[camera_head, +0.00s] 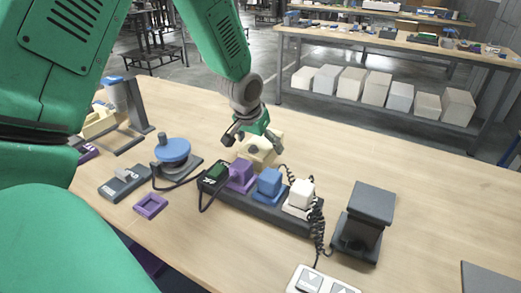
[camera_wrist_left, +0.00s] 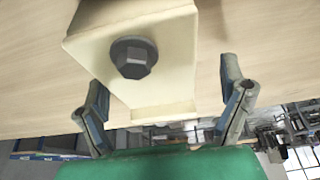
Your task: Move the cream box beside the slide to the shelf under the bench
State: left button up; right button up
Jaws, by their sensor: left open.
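A cream box (camera_head: 261,149) with a dark hex knob on its face stands on the near bench, just behind the black base with the purple, blue and white blocks. My left gripper (camera_head: 252,134) comes down over it from above and is open. In the left wrist view, the cream box (camera_wrist_left: 165,95) fills the upper middle, its knob facing the camera. The open fingers of the left gripper (camera_wrist_left: 167,95) lie on either side of its lower end; I cannot tell whether they touch it. The shelf (camera_head: 350,103) under the far bench holds several pale boxes. My right gripper is not in view.
Cables run from the black base (camera_head: 262,210). A dark stand (camera_head: 366,215) is to its right, a blue round-topped device (camera_head: 173,150) to its left. Another cream object (camera_head: 98,122) sits by a grey frame at left. The bench's right side is mostly clear.

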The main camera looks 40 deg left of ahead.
pick_arm(q)
jog(key=shift+d, duration=0.6)
jog(key=shift+a+f, duration=0.1)
jog(key=shift+a, duration=0.1)
jog(key=shift+c, duration=0.4)
jog(key=shift+a, duration=0.15)
jog(key=c, duration=0.7)
jog(key=shift+a, duration=0.1)
jog(key=c, duration=0.9)
